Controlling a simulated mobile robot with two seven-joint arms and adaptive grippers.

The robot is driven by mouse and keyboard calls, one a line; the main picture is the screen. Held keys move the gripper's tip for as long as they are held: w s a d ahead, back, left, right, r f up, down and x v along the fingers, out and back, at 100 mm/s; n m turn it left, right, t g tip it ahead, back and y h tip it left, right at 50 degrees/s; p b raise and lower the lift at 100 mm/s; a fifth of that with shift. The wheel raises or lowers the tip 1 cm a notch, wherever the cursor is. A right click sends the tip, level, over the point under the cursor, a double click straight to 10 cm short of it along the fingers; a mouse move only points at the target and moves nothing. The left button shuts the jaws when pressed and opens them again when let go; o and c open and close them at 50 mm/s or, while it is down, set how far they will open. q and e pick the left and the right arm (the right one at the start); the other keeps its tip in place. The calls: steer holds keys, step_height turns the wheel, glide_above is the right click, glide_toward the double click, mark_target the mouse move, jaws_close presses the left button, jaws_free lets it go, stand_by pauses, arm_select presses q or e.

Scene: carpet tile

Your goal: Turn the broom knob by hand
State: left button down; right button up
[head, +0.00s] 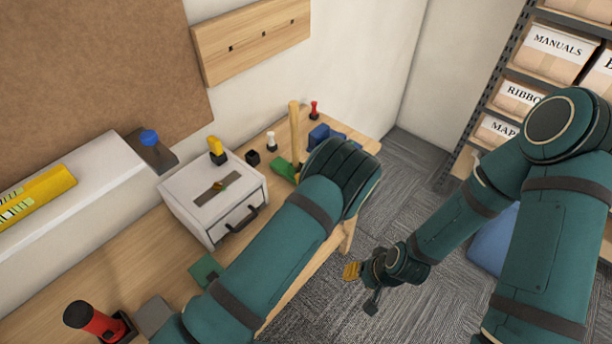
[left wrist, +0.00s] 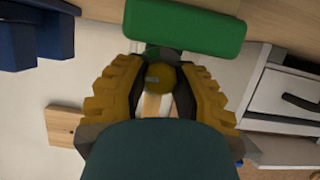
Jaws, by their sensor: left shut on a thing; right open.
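The broom shows in the head view as an upright pale wooden handle (head: 295,130) with a green part (head: 284,169) at its foot, on the far part of the workbench. In the left wrist view there is a green bar-shaped head (left wrist: 185,28), a round brownish knob (left wrist: 160,77) and a pale wooden handle beyond. My left gripper (left wrist: 160,85) is shut on the knob, its ridged yellow fingers on either side. In the head view my left arm hides that gripper. My right gripper (head: 362,284) is open and empty, low above the carpet, right of the bench.
A white drawer unit (head: 205,205) stands on the workbench (head: 120,270). Small red, black and white pieces and blue blocks (head: 321,135) stand near the broom. A rack of labelled boxes (head: 555,50) stands right. Carpet (head: 400,155) is open between.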

arm_select(q)
steer(key=shift+f+m+g+y+b, duration=0.1)
steer(key=shift+m+g+y+b, duration=0.4)
steer(key=shift+m, duration=0.4)
steer(key=shift+m+g+b, duration=0.3)
steer(key=shift+m, duration=0.2)
steer(key=c, duration=0.7)
jaws_free()
steer(key=shift+w, duration=0.1)
steer(key=shift+d, duration=0.1)
steer(key=v, duration=1.2)
